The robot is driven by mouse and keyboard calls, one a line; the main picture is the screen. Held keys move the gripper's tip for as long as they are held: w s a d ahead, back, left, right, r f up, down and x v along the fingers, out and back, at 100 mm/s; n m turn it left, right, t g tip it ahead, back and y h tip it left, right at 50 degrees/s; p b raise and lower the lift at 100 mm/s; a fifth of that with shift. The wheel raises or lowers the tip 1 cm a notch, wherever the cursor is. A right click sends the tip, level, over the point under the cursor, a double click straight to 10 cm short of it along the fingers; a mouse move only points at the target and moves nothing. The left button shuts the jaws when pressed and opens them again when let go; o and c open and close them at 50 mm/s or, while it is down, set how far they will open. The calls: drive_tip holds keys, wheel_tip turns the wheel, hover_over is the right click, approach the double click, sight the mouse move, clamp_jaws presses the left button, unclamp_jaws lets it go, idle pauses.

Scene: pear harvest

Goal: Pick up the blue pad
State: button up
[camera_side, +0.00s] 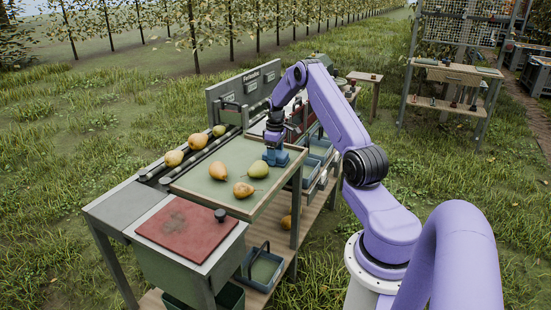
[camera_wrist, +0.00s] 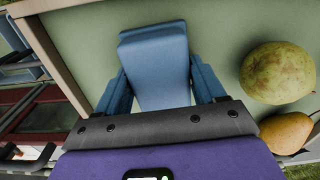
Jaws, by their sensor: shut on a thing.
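The blue pad (camera_wrist: 155,62) is a pale blue block in the wrist view. It sits between the two darker blue fingers of my gripper (camera_wrist: 160,84), which are shut on it from both sides. In the side view my gripper (camera_side: 276,158) points down at the right back part of the green tray (camera_side: 222,166). There the pad cannot be told apart from the blue fingers. I cannot tell whether the pad touches the tray surface or is just above it.
A green pear (camera_side: 258,170) lies close to my gripper on the tray, with yellow pears (camera_side: 243,190) nearer the front. More pears (camera_side: 197,141) rest on the rollers behind. The tray has a raised wooden rim. Blue bins (camera_side: 318,148) stand to the right.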

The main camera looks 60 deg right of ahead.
drive_tip(key=shift+r, duration=0.5)
wheel_tip(320, 180, up, 2)
drive_tip(key=shift+r, duration=0.1)
drive_tip(key=s+a+r, duration=0.9)
drive_tip(key=s, duration=0.1)
drive_tip(key=shift+s+a+r, duration=0.15)
drive_tip(key=shift+s+r, duration=0.1)
drive_tip(key=shift+r, duration=0.15)
drive_tip(key=shift+o, duration=0.7)
drive_tip(key=shift+w, duration=0.1)
drive_tip(key=shift+c, duration=0.2)
